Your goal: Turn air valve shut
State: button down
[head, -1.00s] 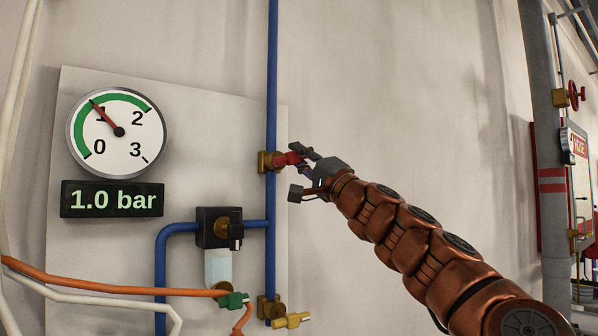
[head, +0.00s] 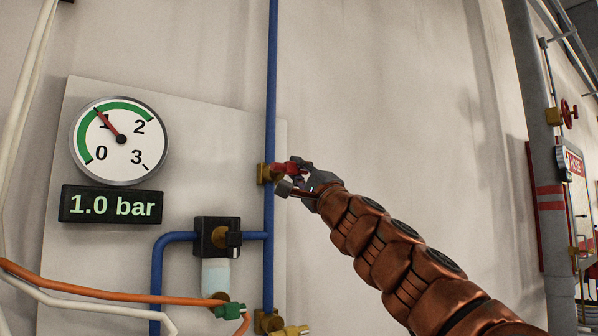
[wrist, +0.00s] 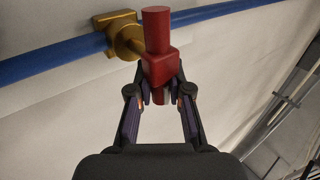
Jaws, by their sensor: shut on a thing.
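The air valve has a brass body (head: 264,174) on a blue vertical pipe (head: 270,90) and a red handle (head: 284,168). My gripper (head: 294,178) is at the handle, right of the pipe. In the wrist view, my gripper's fingers (wrist: 160,97) are shut on the lower end of the red handle (wrist: 157,45). The handle lies crosswise to the blue pipe (wrist: 50,66) there, beside the brass body (wrist: 124,36). The fingers hide part of the handle's lower end.
A round gauge (head: 120,140) points near 1, and a display (head: 111,204) reads 1.0 bar. A black regulator (head: 217,238) sits below left of the valve. Orange and white hoses cross the lower left. The wall right of the pipe is bare.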

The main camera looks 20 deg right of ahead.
jog(key=c, duration=1.1)
grip_release()
jog(key=shift+s+f, duration=0.1)
jog(key=shift+s+d+f, duration=0.15)
jog(key=shift+s+d, duration=0.2)
jog(key=shift+s, duration=0.15)
jog(key=shift+s+f, duration=0.6)
jog(key=shift+s, duration=0.05)
jog(key=shift+s+d+f, duration=0.25)
jog(key=shift+s+f, duration=0.05)
send_near(300, 172)
jog(key=shift+s+d+f, duration=0.15)
jog(key=shift+s+f, duration=0.15)
jog(key=shift+s, duration=0.15)
